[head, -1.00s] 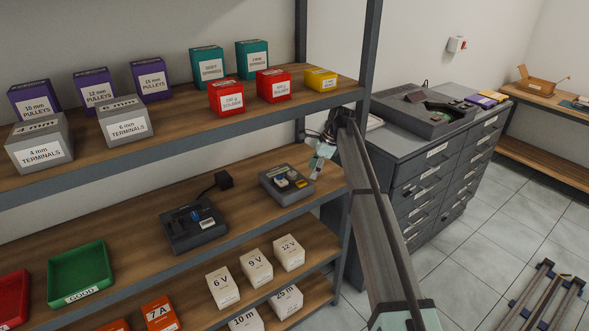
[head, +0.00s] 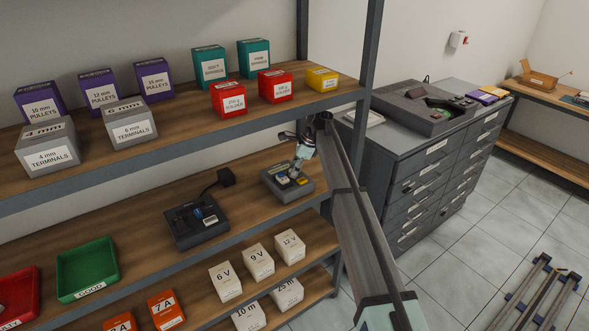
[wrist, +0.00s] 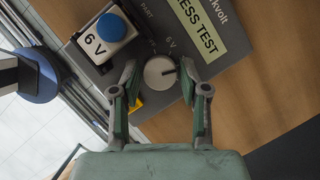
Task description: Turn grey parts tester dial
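The grey parts tester (head: 302,190) sits on the middle wooden shelf, at its right end. The wrist view shows its label strip reading "…ESS TEST" (wrist: 202,27) and a pale round dial (wrist: 158,74) with a dark pointer mark toward the right. "6 V" is printed beside the dial. A white block marked 6 V with a blue round top (wrist: 112,28) sits on the tester by the word PART. My gripper (wrist: 159,72) is open, one finger on each side of the dial; I cannot tell whether they touch it. It also shows above the tester in the head view (head: 299,168).
A green GOOD tray (head: 87,268) is farther left. White voltage boxes (head: 258,263) stand on the shelf below; the loaded upper shelf (head: 190,128) hangs above. A grey drawer cabinet (head: 430,170) stands right.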

